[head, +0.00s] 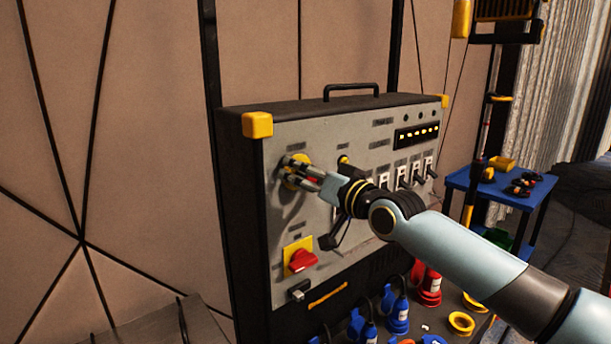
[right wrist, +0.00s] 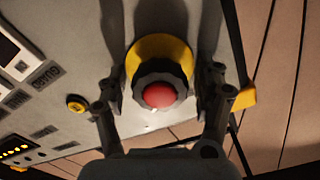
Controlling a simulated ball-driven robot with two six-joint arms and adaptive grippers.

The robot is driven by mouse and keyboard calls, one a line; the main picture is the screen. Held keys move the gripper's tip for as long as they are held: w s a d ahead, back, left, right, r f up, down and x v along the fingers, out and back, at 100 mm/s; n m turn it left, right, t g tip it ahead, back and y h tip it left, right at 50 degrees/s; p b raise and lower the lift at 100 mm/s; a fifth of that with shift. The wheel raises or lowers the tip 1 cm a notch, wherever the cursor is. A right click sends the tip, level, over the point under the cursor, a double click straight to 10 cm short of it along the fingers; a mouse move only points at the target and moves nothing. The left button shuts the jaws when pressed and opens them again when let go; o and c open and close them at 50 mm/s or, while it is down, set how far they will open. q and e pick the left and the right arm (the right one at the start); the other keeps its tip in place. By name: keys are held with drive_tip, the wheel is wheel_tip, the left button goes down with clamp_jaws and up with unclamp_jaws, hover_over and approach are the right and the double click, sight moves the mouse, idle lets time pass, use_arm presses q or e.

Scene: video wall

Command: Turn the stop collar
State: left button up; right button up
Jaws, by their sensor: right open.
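The stop collar shows in the right wrist view as a dark ribbed ring (right wrist: 160,78) around a red button (right wrist: 159,96), on a round yellow base (right wrist: 160,50) on the grey panel. In the head view the yellow base (head: 290,163) is at the panel's upper left, partly covered by my right gripper. My right gripper (head: 299,173) is open. Its fingers stand on either side of the collar in the right wrist view (right wrist: 163,82), with gaps visible on both sides. I cannot tell how far the fingertips are from the panel. My left gripper is not in view.
The grey panel (head: 345,240) sits in a black case with yellow corners. A red rotary switch (head: 301,261) on a yellow plate is below the collar. Breakers (head: 416,175) are to the right. Blue and red plugs (head: 398,315) stand below. A blue table (head: 500,190) is farther right.

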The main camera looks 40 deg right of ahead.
drive_tip(key=s, duration=0.7)
drive_tip(key=shift+s+d, duration=0.25)
drive_tip(key=shift+d, duration=0.05)
idle(0.6)
